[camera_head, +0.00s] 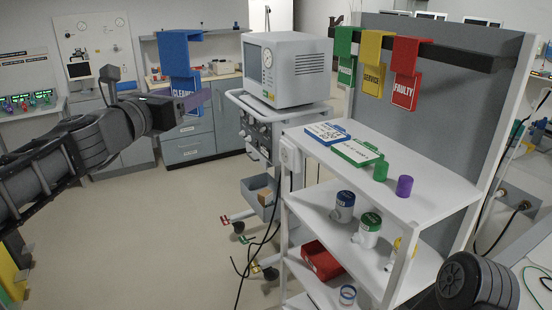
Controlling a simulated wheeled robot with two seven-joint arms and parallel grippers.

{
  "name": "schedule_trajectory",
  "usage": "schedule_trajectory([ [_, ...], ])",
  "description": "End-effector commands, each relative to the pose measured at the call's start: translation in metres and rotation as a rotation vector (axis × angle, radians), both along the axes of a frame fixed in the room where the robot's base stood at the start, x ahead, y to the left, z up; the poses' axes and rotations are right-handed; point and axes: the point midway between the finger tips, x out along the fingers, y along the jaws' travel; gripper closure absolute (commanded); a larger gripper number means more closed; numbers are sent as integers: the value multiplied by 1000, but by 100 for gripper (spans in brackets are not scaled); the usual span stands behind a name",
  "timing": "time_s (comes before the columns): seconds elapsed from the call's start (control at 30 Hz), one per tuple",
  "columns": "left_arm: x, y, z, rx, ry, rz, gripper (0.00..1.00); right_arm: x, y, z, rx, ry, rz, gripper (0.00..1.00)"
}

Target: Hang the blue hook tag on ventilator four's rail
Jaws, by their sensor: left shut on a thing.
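The blue hook tag (180,52) is held upright at the upper left. It has a folded hook top and a lower plate with white lettering that appears to begin "CLEAN". My left gripper (190,98) is shut on it, at the lower plate. The fingertips are partly hidden against the tag. A boxy grey ventilator (285,68) with a screen and round dial stands on a wheeled cart to the right of the tag, apart from it. I cannot read a number on it. A pale cart rail (236,97) shows beside and below it. My right gripper is out of view.
A white shelf unit (440,190) stands right of the cart, carrying label cards and small cylinders. Green (345,45), yellow (376,48) and red (409,58) hook tags hang on its dark upper rail (465,56). Hoses hang below the cart. Floor at left centre is clear.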

Motion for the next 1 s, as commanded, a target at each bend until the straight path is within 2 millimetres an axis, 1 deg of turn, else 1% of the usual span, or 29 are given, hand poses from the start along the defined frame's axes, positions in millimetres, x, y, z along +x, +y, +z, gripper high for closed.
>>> schedule_trajectory([
  [0.17,2,-1,-10,0,4,-10,78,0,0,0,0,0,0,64],
  [0.27,5,-1,-26,-2,7,-22,78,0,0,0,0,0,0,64],
  [0.3,7,-1,-34,-3,6,-27,78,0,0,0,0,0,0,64],
  [0.37,12,0,-62,-4,14,-51,78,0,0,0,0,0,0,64],
  [0.4,14,0,-83,-5,17,-69,78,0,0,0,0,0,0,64],
  [0.47,16,1,-117,-7,18,-106,78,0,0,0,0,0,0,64],
  [0.5,16,2,-141,-8,17,-132,78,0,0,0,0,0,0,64],
  [0.57,14,3,-179,-10,18,-179,78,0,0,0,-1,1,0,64],
  [0.6,11,4,-205,-11,18,-211,78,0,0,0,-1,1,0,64],
  [0.67,3,4,-243,-12,18,-268,78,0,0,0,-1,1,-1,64],
  [0.7,-4,5,-268,-12,16,-305,78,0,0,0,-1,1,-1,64],
  [0.77,-17,6,-304,-12,15,-363,78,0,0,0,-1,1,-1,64],
  [0.8,-28,6,-328,-13,13,-403,78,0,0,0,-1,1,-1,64],
  [0.87,-47,6,-360,-14,12,-459,78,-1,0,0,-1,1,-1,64],
  [0.9,-61,7,-379,-13,10,-492,78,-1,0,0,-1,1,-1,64],
  [0.97,-83,6,-403,-13,7,-535,78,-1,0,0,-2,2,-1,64],
  [1.0,-98,6,-416,-13,6,-557,78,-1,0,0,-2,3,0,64],
])
